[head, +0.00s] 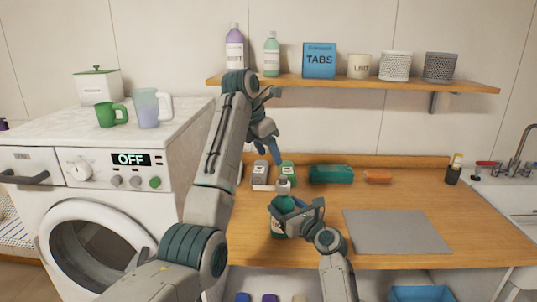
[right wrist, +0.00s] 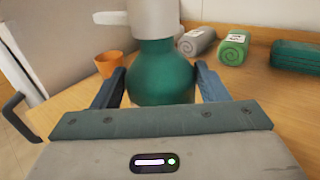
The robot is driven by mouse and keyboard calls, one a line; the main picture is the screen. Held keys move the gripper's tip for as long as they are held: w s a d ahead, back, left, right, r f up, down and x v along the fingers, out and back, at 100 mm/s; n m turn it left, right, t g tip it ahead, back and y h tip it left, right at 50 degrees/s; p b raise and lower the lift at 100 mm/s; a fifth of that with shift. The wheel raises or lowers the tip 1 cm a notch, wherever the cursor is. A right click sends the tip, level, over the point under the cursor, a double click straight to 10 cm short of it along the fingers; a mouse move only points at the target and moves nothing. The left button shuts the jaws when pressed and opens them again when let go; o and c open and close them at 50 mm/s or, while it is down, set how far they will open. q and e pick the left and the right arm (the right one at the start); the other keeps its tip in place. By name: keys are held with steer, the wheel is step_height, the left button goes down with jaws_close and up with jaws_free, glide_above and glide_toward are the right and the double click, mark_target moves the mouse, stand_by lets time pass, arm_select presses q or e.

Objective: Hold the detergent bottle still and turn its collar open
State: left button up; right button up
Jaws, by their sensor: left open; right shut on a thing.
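The detergent bottle (head: 279,226) is dark green with a pale grey-white collar (head: 283,187), and it stands upright near the counter's front edge. My right gripper (head: 287,209) is shut on the bottle's body from the right. In the right wrist view its fingers are on either side of the green body (right wrist: 163,75), below the collar (right wrist: 155,20); the collar's top is cut off by the frame. My left gripper (head: 268,145) is open and empty, above and slightly left of the collar, apart from it.
Rolled grey (head: 260,172) and green (head: 288,170) towels, a green case (head: 331,174) and an orange block (head: 377,176) lie behind the bottle. A grey mat (head: 398,232) lies right. An orange cup (right wrist: 109,63) stands nearby. A shelf (head: 345,83) hangs above; a washing machine (head: 115,190) stands left.

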steer(key=o, duration=1.5)
steer(key=shift+s+d, duration=0.1)
